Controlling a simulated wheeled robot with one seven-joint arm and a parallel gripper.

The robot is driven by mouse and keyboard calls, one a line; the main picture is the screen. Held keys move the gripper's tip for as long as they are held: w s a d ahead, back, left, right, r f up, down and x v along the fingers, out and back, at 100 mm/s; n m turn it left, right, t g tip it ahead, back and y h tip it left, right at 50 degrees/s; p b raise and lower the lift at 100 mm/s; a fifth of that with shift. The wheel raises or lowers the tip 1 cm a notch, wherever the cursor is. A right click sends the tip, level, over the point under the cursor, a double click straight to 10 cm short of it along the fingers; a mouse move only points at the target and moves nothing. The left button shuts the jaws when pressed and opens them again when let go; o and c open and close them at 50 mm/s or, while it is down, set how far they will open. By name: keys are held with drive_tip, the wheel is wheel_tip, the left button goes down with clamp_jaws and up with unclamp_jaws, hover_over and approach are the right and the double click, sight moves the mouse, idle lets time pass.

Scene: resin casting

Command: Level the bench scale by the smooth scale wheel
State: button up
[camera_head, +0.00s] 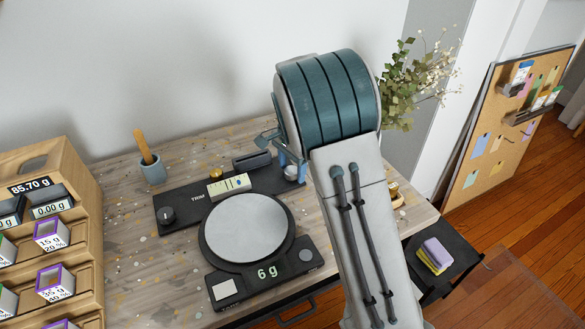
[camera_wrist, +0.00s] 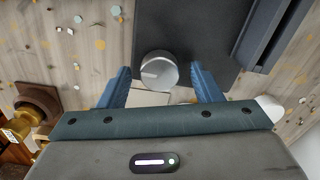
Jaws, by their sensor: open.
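The bench scale (camera_head: 246,228) has a round grey pan and a display reading 6 g. Behind it lies a dark panel (camera_head: 185,203) marked TRIM, with a pale spirit-level block (camera_head: 229,186) on it; its bubble is too small to judge. A smooth silver wheel (camera_head: 291,173) sits at the panel's right end and shows in the wrist view (camera_wrist: 158,70) with a pale mark on its top. My gripper (camera_wrist: 163,84) is open, its blue fingers on either side of this wheel, with visible gaps. In the head view my arm partly hides the gripper.
A dark knob (camera_head: 167,215) is at the panel's left end and a brass knob (camera_head: 215,173) behind the level. A dark block (camera_head: 252,160) stands near my gripper. A cup with a wooden handle (camera_head: 152,170) and a wooden rack (camera_head: 85,200) stand left. A plant (camera_head: 405,90) is behind my arm.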

drive_tip(key=shift+f, duration=0.1)
drive_tip(key=c, duration=1)
drive_tip(key=shift+n, duration=0.4)
drive_tip(key=n+p, duration=0.1)
drive_tip(key=n, duration=0.2)
drive_tip(key=shift+n, duration=0.4)
drive_tip(key=n, duration=0.5)
drive_tip(key=shift+n, duration=0.3)
drive_tip(key=n+p, duration=0.1)
drive_tip(key=n, duration=0.3)
drive_tip(key=n+p, duration=0.1)
drive_tip(key=n, duration=0.4)
drive_tip(key=shift+w, duration=0.1)
drive_tip(key=shift+n, duration=0.4)
